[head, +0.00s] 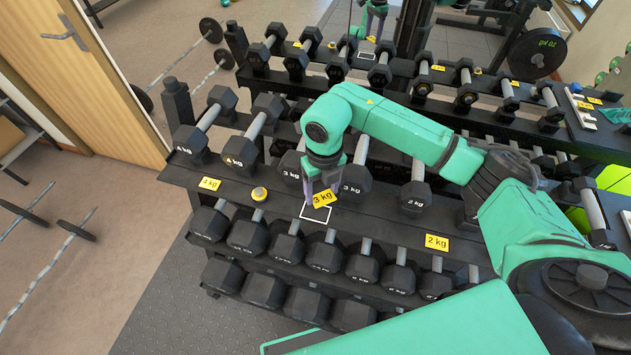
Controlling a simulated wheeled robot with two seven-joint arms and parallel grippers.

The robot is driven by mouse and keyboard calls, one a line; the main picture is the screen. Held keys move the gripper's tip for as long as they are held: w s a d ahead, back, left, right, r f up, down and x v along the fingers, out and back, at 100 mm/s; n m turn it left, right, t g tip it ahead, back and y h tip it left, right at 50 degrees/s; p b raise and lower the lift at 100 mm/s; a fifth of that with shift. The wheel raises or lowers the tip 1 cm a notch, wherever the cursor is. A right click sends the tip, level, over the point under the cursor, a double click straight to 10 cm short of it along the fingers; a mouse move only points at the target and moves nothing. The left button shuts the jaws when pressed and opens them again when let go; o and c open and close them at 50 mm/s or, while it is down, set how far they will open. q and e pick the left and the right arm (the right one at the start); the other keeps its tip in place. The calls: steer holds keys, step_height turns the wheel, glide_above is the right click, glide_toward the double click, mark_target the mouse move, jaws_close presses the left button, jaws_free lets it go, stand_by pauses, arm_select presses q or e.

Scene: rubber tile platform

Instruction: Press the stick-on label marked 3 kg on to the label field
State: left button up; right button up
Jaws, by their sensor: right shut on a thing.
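The yellow label marked 3 kg (325,198) is at the tip of my right gripper (320,196), which is shut on it. The label is tilted and overlaps the upper right part of the label field (314,214), a white-outlined rectangle on the dark shelf edge. I cannot tell whether the label touches the shelf. My left gripper is not in view.
A dumbbell rack (385,222) holds several dumbbells in rows. Yellow labels marked 4 kg (209,183) and 2 kg (437,242) are on the shelf edge. A small yellow round object (259,194) sits left of the field. Dumbbells stand close behind the gripper.

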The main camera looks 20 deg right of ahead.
mark_target(317, 197)
steer(key=m, duration=0.5)
steer(key=shift+w+a+r+m+p, duration=0.25)
steer(key=shift+a+r+m+p, duration=0.05)
steer(key=shift+a+r+p, duration=0.1)
steer(key=m, duration=0.3)
steer(key=shift+w+a, duration=0.1)
steer(key=shift+f, duration=0.1)
steer(key=shift+f+b, duration=2)
steer(key=shift+f, duration=0.25)
